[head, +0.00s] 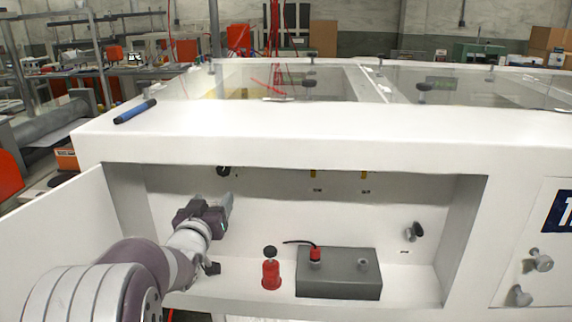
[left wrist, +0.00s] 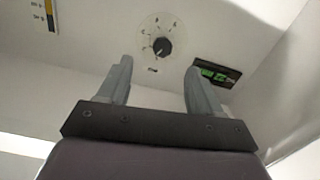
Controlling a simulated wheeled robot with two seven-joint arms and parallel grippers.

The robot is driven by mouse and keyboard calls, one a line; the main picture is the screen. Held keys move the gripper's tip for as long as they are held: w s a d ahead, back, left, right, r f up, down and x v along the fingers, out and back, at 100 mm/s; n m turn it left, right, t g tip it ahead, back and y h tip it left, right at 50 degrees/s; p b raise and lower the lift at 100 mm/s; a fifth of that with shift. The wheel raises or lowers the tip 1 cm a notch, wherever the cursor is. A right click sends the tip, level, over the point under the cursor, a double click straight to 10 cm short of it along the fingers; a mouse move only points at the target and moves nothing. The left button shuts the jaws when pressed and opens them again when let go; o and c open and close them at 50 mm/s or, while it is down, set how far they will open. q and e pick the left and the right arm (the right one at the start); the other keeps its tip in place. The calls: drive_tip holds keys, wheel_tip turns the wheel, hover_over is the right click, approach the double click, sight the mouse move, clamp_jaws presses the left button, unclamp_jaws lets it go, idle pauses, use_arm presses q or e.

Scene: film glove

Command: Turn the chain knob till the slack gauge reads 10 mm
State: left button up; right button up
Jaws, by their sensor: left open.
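A black knob (left wrist: 162,48) on a round pale dial with marks sits on the white panel in the left wrist view. A black knob also shows on the recess's back wall in the head view (head: 223,170). My left gripper (head: 228,205) is inside the recess, below that knob. In the left wrist view its two fingers (left wrist: 157,80) are open and empty, with the knob beyond the gap between them, apart from both. A small dark display with green characters (left wrist: 217,74) lies beyond the right finger; its reading is too blurred to tell. My right gripper is out of view.
Two narrow yellow gauges (head: 313,174) (head: 365,175) are on the back wall. A grey box (head: 338,285) with a red plug and a red bottle-like part (head: 271,274) stand on the recess floor. Another black knob (head: 416,232) is at right. A blue marker (head: 135,111) lies on top.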

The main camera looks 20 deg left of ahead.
sight(223, 172)
use_arm(q)
drive_tip(key=x, duration=0.8)
drive_tip(key=a+r+x, duration=0.1)
drive_tip(key=x, duration=0.3)
drive_tip(key=shift+w+r, duration=0.1)
drive_tip(key=shift+w, duration=0.05)
drive_tip(key=c, duration=1.1)
